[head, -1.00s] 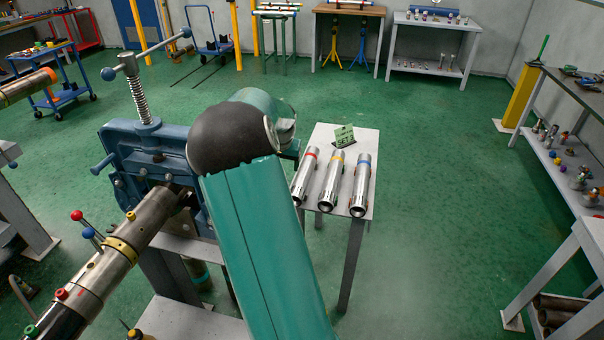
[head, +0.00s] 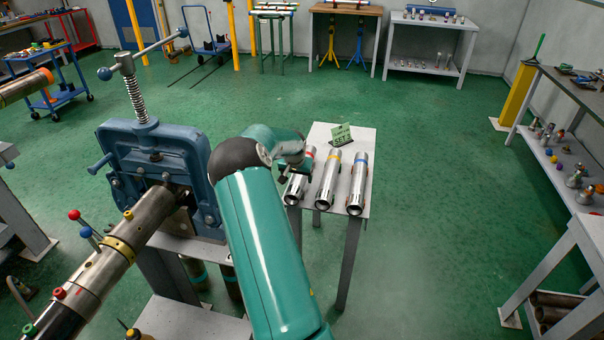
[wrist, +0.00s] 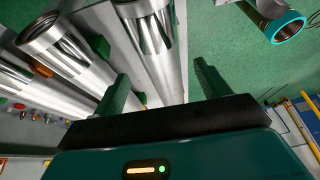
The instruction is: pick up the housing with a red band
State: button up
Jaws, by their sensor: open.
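Three silver tubular housings lie side by side on a small grey table (head: 340,136). The housing with a red band (head: 297,190) is the leftmost, partly covered by my gripper (head: 294,168). The housing with a yellow band (head: 328,185) is in the middle, and the one with a blue band (head: 358,185) is on the right. In the wrist view, my open gripper (wrist: 163,84) has one finger on each side of a shiny housing (wrist: 150,35), apparently the red-banded one. Its band is not visible there. I cannot tell whether the fingers touch it.
A blue pipe vise (head: 155,150) holding a long pipe (head: 110,250) stands left of my arm. Shelves (head: 560,130) line the right. Green floor is clear beyond the table.

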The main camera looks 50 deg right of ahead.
aim_at(297, 178)
jog(key=x, duration=0.4)
jog(key=shift+w+d+f, duration=0.1)
jog(key=shift+w+f, duration=0.05)
jog(key=shift+w, duration=0.05)
jog(key=shift+c, duration=0.3)
jog(key=c, duration=1.4)
grip_shut()
jog(key=shift+r, duration=0.25)
